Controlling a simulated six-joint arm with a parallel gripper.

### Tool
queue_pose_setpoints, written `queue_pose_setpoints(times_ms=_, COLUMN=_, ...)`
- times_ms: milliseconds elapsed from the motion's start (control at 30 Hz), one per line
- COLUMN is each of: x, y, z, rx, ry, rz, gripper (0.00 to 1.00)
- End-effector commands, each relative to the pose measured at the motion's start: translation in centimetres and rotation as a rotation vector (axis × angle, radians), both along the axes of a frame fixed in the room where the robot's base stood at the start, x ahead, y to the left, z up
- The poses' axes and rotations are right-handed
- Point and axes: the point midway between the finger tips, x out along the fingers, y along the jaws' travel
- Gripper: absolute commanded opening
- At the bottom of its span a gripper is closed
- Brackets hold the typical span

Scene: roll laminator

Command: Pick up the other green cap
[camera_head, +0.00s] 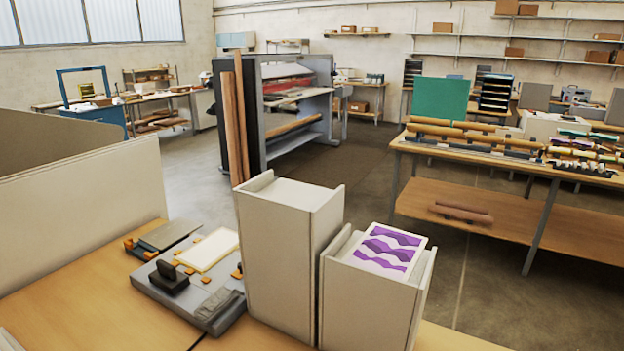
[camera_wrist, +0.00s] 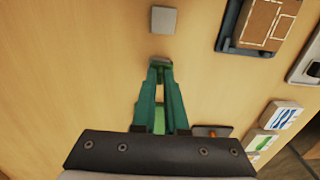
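My gripper (camera_wrist: 160,66) shows in the wrist view above the wooden table. Its two teal fingers lean in towards each other and come close together at the tips. A small dark grey-green piece shows at the tips; I cannot tell whether it is a held thing or part of the fingers. A lighter green patch (camera_wrist: 159,121) shows between the fingers nearer the palm; I cannot tell what it is. No green cap can be clearly made out in either view. My gripper does not show in the head view.
A small grey square block (camera_wrist: 163,20) lies just beyond the fingertips. A dark tray with a brown panel (camera_wrist: 264,25) and patterned cards (camera_wrist: 280,115) are at the right. The table at the left is clear. Two pale bins (camera_head: 290,240) stand in the head view.

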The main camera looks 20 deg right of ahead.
Motion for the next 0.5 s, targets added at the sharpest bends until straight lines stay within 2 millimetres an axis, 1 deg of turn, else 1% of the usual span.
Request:
queue_pose_setpoints(times_ms=233, x=0.0, y=0.0, z=0.2, rx=0.0, ry=0.0, rz=0.0, gripper=0.0)
queue_pose_setpoints(times_ms=500, x=0.0, y=0.0, z=2.3, rx=0.0, ry=0.0, rz=0.001, gripper=0.0)
